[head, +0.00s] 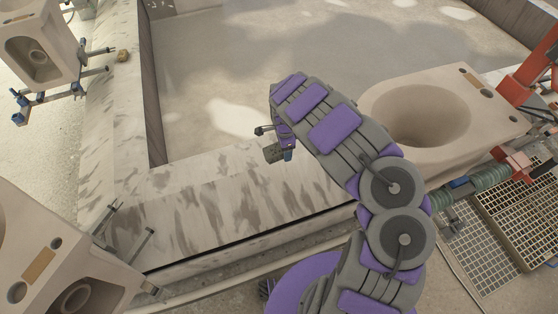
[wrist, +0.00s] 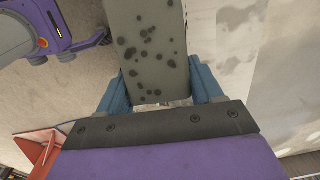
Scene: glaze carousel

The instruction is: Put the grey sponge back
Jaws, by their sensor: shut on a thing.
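The grey sponge (wrist: 150,45) is a flat grey block with dark spots in the wrist view. My gripper (wrist: 162,84) is shut on it, one blue finger on each side, and its far part runs out past the top edge of the picture. In the head view my gripper (head: 286,153) is small and partly hidden by my arm, over the inner edge of the marbled ledge. A bit of the grey sponge (head: 271,153) shows beside it. I cannot tell its height above the ledge.
A yellowish lump (head: 122,55) lies on the ledge at upper left. Beige toilet bowls stand at right (head: 430,110), upper left (head: 40,45) and lower left (head: 60,250). Metal clamps jut over the ledge. Grating (head: 510,225) lies at lower right. The front ledge (head: 215,215) is clear.

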